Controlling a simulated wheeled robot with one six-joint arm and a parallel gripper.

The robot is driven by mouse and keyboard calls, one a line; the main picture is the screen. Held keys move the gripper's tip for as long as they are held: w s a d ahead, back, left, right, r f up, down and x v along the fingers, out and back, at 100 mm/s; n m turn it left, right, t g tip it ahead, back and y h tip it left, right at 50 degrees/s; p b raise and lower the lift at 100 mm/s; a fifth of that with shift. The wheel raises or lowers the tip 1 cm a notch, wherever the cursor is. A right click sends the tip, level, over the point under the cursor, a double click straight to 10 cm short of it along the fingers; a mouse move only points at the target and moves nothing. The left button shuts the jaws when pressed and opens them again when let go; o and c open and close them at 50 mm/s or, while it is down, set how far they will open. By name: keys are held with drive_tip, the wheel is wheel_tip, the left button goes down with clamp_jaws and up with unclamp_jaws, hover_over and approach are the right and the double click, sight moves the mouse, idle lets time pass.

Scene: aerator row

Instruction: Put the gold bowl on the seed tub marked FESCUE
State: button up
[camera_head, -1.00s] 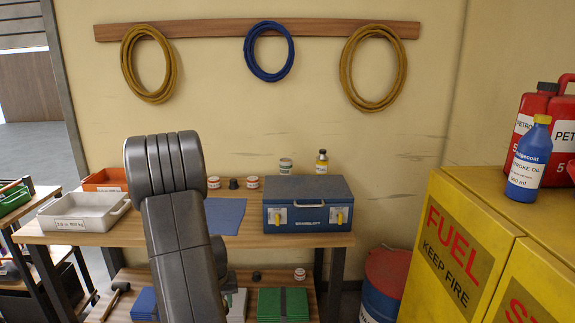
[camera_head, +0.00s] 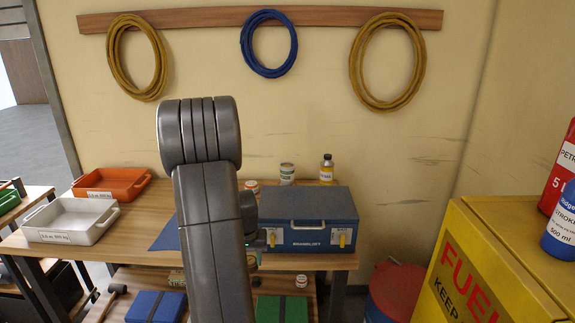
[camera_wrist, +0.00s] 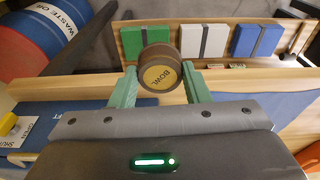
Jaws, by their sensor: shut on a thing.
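My gripper (camera_wrist: 159,72) shows in the wrist view with its two green fingers shut on a round brown piece. This is the gold bowl (camera_wrist: 160,78), with a gold disc marked BOWL facing the camera. It is held off the shelf, over the edge of the bench. In the head view my arm hides the bowl. No mark reading FESCUE can be made out. Small tubs stand at the back of the bench, a red-and-white one (camera_head: 252,186) and a green-and-white one (camera_head: 287,173). Another tub (camera_head: 301,281) is on the lower shelf. Their labels are too small to read.
A blue toolbox (camera_head: 308,222) stands on the bench. A white tray (camera_head: 71,219) and an orange tray (camera_head: 113,183) are at the left. Green (camera_wrist: 160,41), grey and blue packs lie on the lower shelf. A yellow fuel cabinet (camera_head: 495,255) and a drum (camera_head: 396,290) stand at the right.

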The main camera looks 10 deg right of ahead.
drive_tip(key=w+d+r+m, duration=0.3)
drive_tip(key=d+r, duration=0.6)
drive_tip(key=d, duration=0.3)
drive_tip(key=w+d+r+m+h, duration=0.1)
drive_tip(key=w+d+r+m, duration=0.1)
drive_tip(key=d+r+m, duration=0.4)
drive_tip(key=d+r, duration=0.3)
drive_tip(key=d, duration=0.2)
drive_tip(key=shift+w+d+r+m+g, duration=0.3)
drive_tip(key=shift+w+d+r+g, duration=0.05)
drive_tip(key=shift+w+g, duration=0.05)
